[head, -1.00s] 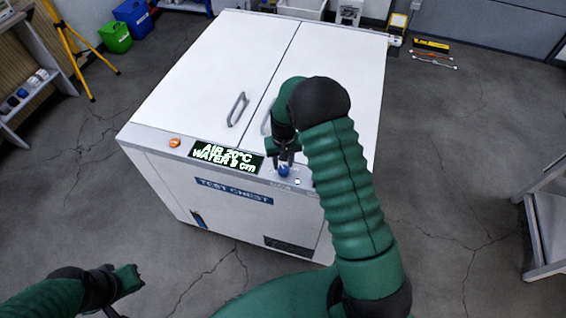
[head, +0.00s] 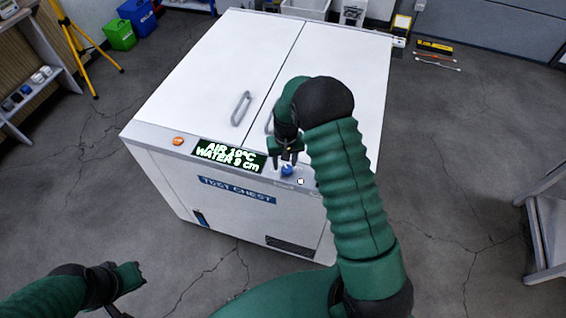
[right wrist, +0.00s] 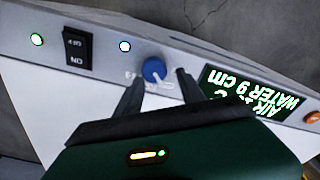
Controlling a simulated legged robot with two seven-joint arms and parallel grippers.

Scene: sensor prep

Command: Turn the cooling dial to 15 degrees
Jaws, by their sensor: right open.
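The blue cooling dial (head: 287,170) is on the front edge strip of the white test chest (head: 215,75). It also shows in the right wrist view (right wrist: 154,69), with a pale pointer mark on it. The lit display (head: 228,155) beside it seems to read AIR 19°C and WATER 9 cm. My right gripper (head: 286,160) is open just above the dial. In the right wrist view its fingertips (right wrist: 160,80) stand apart on either side of the dial, not gripping it. My left gripper (head: 132,277) hangs low at left, away from the chest; its jaws are unclear.
An orange button (head: 178,141) sits left of the display. A black ON/OFF rocker switch (right wrist: 76,52) and small lights are on the same strip. A lid handle (head: 240,108) rises behind. A grey stand (head: 545,230) is at the right; floor around the chest is clear.

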